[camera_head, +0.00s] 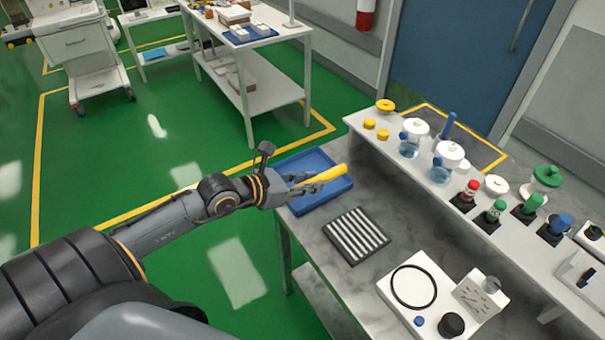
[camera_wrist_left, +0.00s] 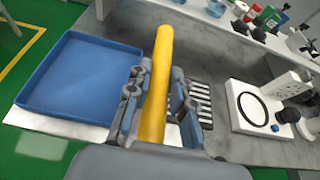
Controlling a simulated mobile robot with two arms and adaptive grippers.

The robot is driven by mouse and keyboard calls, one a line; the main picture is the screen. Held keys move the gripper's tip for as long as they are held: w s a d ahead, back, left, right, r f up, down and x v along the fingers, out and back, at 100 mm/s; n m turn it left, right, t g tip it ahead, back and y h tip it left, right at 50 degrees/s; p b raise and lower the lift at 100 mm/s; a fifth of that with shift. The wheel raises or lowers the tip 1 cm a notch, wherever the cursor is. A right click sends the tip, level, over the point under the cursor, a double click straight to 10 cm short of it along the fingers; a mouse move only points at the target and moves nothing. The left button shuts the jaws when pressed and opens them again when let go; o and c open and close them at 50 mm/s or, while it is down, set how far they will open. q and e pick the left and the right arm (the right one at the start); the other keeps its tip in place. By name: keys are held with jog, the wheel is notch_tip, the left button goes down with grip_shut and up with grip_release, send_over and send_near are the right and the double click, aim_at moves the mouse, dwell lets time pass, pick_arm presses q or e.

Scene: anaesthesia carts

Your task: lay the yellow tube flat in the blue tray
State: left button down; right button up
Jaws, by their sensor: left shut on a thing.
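The yellow tube (camera_head: 328,174) is held in my left gripper (camera_head: 304,184), which is shut on it. In the left wrist view the tube (camera_wrist_left: 157,85) runs lengthwise between the two fingers (camera_wrist_left: 157,105) and sticks out beyond them. The blue tray (camera_head: 318,197) lies on the grey bench near its far left corner. In the head view the gripper and tube are over the tray. In the left wrist view the tray (camera_wrist_left: 80,78) is empty and lies left of the tube. The tube's near end is hidden by the gripper. My right gripper is not seen.
A black-and-white ribbed block (camera_head: 356,236) lies beside the tray. A white device with a black ring (camera_head: 414,288) stands nearer on the bench. A raised white shelf (camera_head: 420,185) along the back holds jars and coloured caps. A white cart (camera_head: 262,90) stands farther off.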

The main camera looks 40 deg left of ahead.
pick_arm(q)
jog(key=w+a+f+b, duration=0.3)
jog(key=w+a+f, duration=0.1)
jog(key=w+a+f+b, duration=0.4)
jog(key=w, duration=0.1)
jog(key=shift+w+f, duration=0.15)
jog(key=shift+f, duration=0.1)
jog(key=shift+w+a+f, duration=0.15)
jog(key=shift+a, duration=0.05)
jog(key=shift+w+a+f, duration=0.1)
jog(key=shift+w+f, duration=0.05)
jog(key=shift+f, duration=0.1)
notch_tip(320, 180, down, 3)
jog(key=shift+w+a+f+b, duration=0.1)
jog(key=shift+w+a+b, duration=0.05)
jog(key=shift+b, duration=0.4)
jog(key=shift+f, duration=0.1)
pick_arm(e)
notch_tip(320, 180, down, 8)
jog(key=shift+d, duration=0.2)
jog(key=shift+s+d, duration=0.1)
